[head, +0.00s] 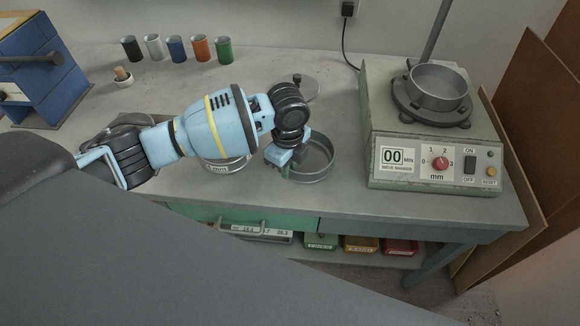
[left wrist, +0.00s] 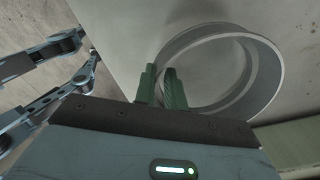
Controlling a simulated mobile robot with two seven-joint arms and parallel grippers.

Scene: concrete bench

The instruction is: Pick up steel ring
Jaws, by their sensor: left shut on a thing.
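The steel ring (head: 316,158) is a round, open grey band at the front of the bench, left of the green-grey machine. My left gripper (head: 286,162) reaches down to the ring's left side and is shut on its wall. In the left wrist view, the green fingers (left wrist: 162,84) pinch the near left wall of the ring (left wrist: 267,72), and the rest of the ring extends to the right. The ring looks level in the head view; whether it touches the bench is unclear. My right gripper is not in view.
The machine (head: 440,140) with a pan (head: 438,88) on top stands at the right. Another round sieve-like pan (head: 228,164) lies partly under my arm. A dark disc lid (head: 303,88) lies behind. Several coloured cups (head: 176,50) stand at the back. The bench's front edge is close.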

